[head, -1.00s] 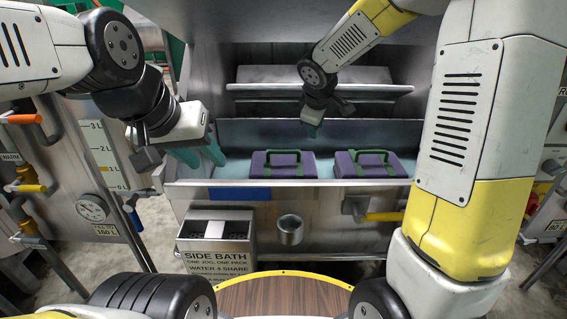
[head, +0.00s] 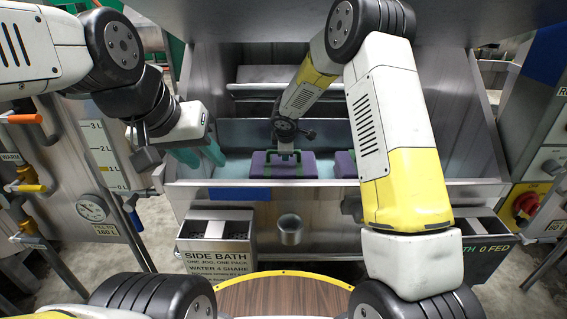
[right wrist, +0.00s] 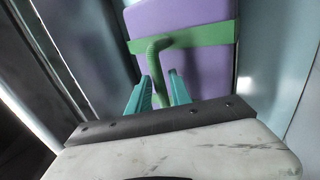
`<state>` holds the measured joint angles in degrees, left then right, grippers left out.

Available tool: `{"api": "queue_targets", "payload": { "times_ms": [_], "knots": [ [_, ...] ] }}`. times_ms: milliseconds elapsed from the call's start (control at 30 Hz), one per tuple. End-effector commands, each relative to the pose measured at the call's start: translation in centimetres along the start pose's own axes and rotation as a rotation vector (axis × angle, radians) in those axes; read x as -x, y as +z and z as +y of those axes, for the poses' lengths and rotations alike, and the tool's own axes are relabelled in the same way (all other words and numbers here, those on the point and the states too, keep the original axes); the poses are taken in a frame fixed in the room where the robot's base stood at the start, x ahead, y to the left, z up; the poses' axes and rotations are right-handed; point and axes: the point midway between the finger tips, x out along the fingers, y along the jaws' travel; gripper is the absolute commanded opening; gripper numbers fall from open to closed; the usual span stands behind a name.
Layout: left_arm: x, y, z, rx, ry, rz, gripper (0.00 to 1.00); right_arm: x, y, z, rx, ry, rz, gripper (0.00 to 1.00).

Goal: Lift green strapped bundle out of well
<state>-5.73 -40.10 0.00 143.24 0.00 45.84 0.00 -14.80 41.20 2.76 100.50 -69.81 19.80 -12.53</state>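Two purple bundles with green straps and handles lie in the well (head: 340,190) of the machine. The left bundle (head: 263,170) shows whole except where my right gripper covers its handle; the right bundle (head: 345,168) is partly hidden by my right arm. My right gripper (head: 287,156) points down at the left bundle's handle. In the right wrist view, its teal fingers (right wrist: 160,90) stand apart, with the green handle (right wrist: 154,62) of the purple bundle (right wrist: 185,22) reaching between them. I see no firm grip. My left gripper (head: 203,154) is open and empty at the well's left end.
A grey "SIDE BATH" box (head: 215,238) and a metal cup (head: 290,229) are in front of the well. A round wooden top (head: 280,297) is nearest me. The well's front rim (head: 240,184) and a ledge behind border the bundles.

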Motion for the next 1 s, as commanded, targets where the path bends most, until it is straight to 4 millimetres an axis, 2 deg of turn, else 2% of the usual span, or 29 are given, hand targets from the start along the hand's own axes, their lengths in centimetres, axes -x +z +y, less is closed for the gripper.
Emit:
{"api": "queue_targets", "payload": {
  "times_ms": [100,300,333,433,467,867,1000],
  "knots": [
    [0.0,0.0,0.0,0.000,0.000,0.000,0.36,-0.8,0.0,0.0,0.000,0.000,0.000,0.25],
    [0.0,0.0,0.0,0.000,0.000,0.000,0.36,-0.8,0.0,0.0,-0.001,0.001,0.000,0.25],
    [0.0,0.0,0.0,0.000,0.000,0.000,0.36,-0.8,0.0,0.0,-0.001,0.001,0.000,0.23],
    [0.0,0.0,0.0,0.000,0.000,0.000,0.36,-0.8,0.0,0.0,-0.001,0.000,0.000,0.04],
    [0.0,0.0,0.0,0.000,0.000,0.000,0.36,-0.8,0.0,0.0,-0.001,0.000,0.000,0.00],
    [0.0,0.0,0.0,0.000,0.000,0.000,0.36,-0.6,0.0,0.3,-0.001,0.005,0.001,0.00],
    [0.0,0.0,0.0,0.000,0.000,0.000,0.36,0.3,0.0,1.0,-0.004,0.007,0.001,0.00]
  ]
}}
